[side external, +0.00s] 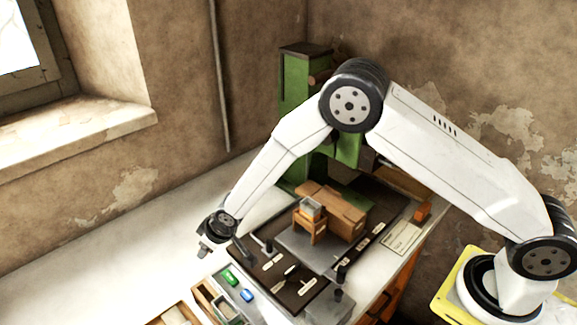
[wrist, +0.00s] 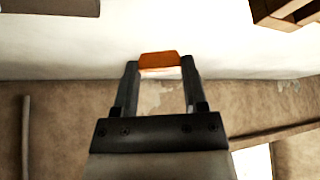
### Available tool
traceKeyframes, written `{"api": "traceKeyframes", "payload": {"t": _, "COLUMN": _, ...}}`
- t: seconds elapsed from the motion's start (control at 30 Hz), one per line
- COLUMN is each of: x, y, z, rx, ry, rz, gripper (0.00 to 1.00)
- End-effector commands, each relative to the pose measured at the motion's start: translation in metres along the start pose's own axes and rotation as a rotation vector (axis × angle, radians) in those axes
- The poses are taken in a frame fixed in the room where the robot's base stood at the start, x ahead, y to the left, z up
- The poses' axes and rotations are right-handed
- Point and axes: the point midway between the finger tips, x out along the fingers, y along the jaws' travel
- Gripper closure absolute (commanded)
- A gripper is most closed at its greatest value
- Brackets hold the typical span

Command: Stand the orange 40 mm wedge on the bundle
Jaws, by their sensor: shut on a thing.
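My gripper (wrist: 160,72) is shut on an orange wedge (wrist: 159,58), held between the fingertips in the wrist view. In the side view my gripper (side external: 204,250) hangs over the white bench, left of the press; the wedge cannot be made out there. A brown block-like stack (side external: 343,214), which looks like the bundle, lies on the grey press plate (side external: 297,241). A small grey-topped piece on orange-brown legs (side external: 311,226) stands at its front left. My gripper is well apart from both.
The green press column (side external: 294,85) stands behind the stack. A dark base board (side external: 262,262) with short black posts and labels surrounds the plate. Another orange block (side external: 423,211) sits at the right, near a paper card (side external: 400,238). Open trays with green and blue pieces are in front. The left bench is clear.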

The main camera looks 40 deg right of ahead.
Motion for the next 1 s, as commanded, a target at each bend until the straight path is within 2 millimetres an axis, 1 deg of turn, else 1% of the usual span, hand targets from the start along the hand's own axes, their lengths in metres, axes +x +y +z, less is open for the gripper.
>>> {"api": "traceKeyframes", "payload": {"t": 0.03, "x": 0.006, "y": 0.000, "z": 0.003, "rx": 0.001, "ry": -0.002, "rz": -0.001, "gripper": 0.99}}
{"api": "traceKeyframes", "payload": {"t": 0.13, "x": 0.013, "y": 0.000, "z": 0.007, "rx": 0.001, "ry": 0.000, "rz": -0.002, "gripper": 0.99}}
{"api": "traceKeyframes", "payload": {"t": 0.47, "x": 0.019, "y": 0.001, "z": 0.011, "rx": 0.001, "ry": 0.000, "rz": -0.003, "gripper": 0.99}}
{"api": "traceKeyframes", "payload": {"t": 0.8, "x": 0.044, "y": 0.001, "z": 0.025, "rx": 0.001, "ry": 0.000, "rz": -0.002, "gripper": 0.99}}
{"api": "traceKeyframes", "payload": {"t": 1.0, "x": 0.047, "y": 0.001, "z": 0.026, "rx": 0.000, "ry": 0.001, "rz": -0.002, "gripper": 0.99}}
